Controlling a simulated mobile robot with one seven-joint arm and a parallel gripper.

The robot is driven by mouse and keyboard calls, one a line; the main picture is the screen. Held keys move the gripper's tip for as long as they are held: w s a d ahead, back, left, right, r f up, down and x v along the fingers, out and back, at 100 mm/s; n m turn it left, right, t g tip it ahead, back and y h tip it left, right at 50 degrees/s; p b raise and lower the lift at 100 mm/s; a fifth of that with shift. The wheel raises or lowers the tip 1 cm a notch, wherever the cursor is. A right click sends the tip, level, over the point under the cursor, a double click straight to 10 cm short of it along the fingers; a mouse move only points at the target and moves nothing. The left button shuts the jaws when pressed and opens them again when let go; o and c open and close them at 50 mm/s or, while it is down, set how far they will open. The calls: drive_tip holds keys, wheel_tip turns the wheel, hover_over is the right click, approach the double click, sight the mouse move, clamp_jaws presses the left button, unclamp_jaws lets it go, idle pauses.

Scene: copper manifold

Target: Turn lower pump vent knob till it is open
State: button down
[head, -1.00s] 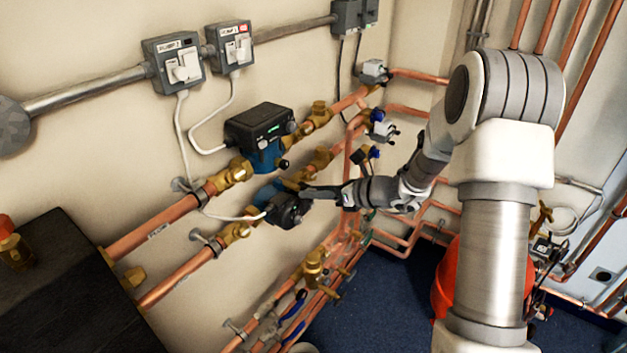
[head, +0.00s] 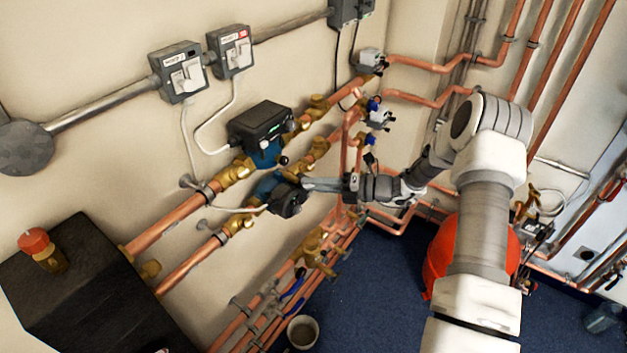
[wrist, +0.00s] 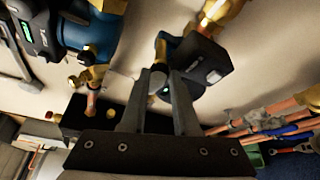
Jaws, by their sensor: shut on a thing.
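The lower pump, with a blue body and a dark head (head: 287,200), sits on the lower copper pipe in the head view. It also shows in the wrist view (wrist: 205,62), with its dark head at upper right. My gripper (head: 306,186) reaches the pump's right side. In the wrist view my gripper (wrist: 163,84) has its fingertips close together at a small round knob beside the pump head, shut on it. The fingers hide most of the knob, so its turn position cannot be told.
The upper pump (head: 262,130) sits just above on the parallel pipe. Brass valves (head: 315,245) and lower copper pipes run below. Two switch boxes (head: 178,72) are on the wall. A black box (head: 75,290) stands at lower left. A red vessel (head: 440,255) stands behind my arm.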

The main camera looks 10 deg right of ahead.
drive_tip(key=shift+f+m+y, duration=0.1)
drive_tip(key=shift+m+y, duration=0.4)
drive_tip(key=shift+m, duration=0.4)
drive_tip(key=c, duration=0.6)
unclamp_jaws()
drive_tip(key=shift+c, duration=0.2)
drive_tip(key=b+v, duration=0.2)
drive_tip(key=v, duration=1.5)
drive_tip(key=shift+d+b, duration=0.2)
drive_tip(key=shift+b, duration=0.1)
